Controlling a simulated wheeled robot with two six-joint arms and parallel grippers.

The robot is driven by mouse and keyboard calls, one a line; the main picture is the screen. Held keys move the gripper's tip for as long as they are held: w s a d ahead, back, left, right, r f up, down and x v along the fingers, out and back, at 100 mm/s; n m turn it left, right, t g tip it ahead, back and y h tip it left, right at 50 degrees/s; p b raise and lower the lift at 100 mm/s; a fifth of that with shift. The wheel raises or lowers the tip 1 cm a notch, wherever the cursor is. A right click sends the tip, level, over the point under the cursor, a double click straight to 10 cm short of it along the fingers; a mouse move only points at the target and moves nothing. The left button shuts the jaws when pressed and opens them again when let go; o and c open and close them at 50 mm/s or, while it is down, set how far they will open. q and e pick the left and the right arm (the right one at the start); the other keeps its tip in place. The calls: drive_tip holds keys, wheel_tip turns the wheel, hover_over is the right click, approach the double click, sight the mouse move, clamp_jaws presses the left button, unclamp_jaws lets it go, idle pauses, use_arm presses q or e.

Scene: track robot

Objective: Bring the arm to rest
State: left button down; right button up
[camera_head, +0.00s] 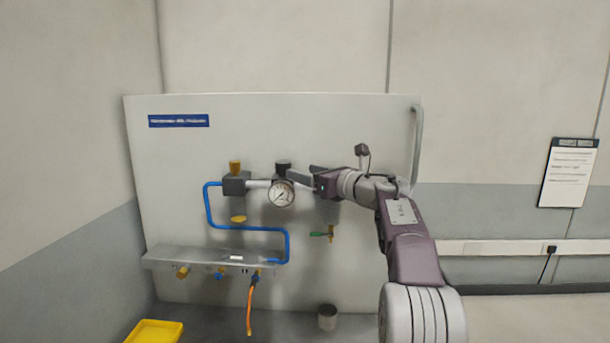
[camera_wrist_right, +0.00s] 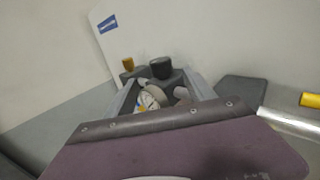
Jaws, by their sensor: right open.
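My right arm (camera_head: 410,240) reaches in from the lower right in the head view, toward the upright panel. My right gripper (camera_head: 290,178) is open at the black-knobbed regulator with its round gauge (camera_head: 281,194). In the right wrist view the gripper's two grey fingers (camera_wrist_right: 165,98) stand apart, with the gauge (camera_wrist_right: 150,98) and the black knob (camera_wrist_right: 161,67) showing between and beyond them. I cannot tell whether the fingers touch the regulator. My left gripper is in neither view.
The panel (camera_head: 350,130) carries a blue hose (camera_head: 245,228), a grey block (camera_head: 236,184) with a brass knob, a green-handled valve (camera_head: 320,234) and a metal shelf (camera_head: 205,257). A yellow bin (camera_head: 155,331) and a metal cup (camera_head: 327,317) stand below. A handle bar (camera_head: 417,145) edges the panel's right side.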

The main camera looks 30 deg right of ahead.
drive_tip(key=a+g+y, duration=0.1)
drive_tip(key=a+y, duration=0.4)
drive_tip(key=a, duration=1.2)
drive_tip(key=a+f+m+h, duration=0.3)
drive_tip(key=f+m, duration=0.4)
drive_tip(key=m, duration=0.2)
drive_tip(key=s+d+f+m+g+h, duration=0.1)
drive_tip(key=s+f+m+g+h, duration=0.1)
drive_tip(key=s+f+m, duration=0.5)
drive_tip(key=s+d+f+m+g+h, duration=0.1)
drive_tip(key=s+f+m+g+h, duration=0.3)
drive_tip(key=f, duration=0.7)
drive_tip(key=s+d+f+m+g, duration=0.1)
drive_tip(key=s+f+m, duration=0.1)
drive_tip(key=f+m, duration=0.6)
drive_tip(key=s+f+m+g, duration=0.4)
drive_tip(key=s+f+m, duration=0.1)
drive_tip(key=s, duration=0.5)
drive_tip(key=s+f+m+g, duration=0.4)
drive_tip(key=s+f+m, duration=0.2)
drive_tip(key=s+f, duration=0.2)
drive_tip(key=s, duration=0.2)
drive_tip(key=shift+s+f, duration=0.3)
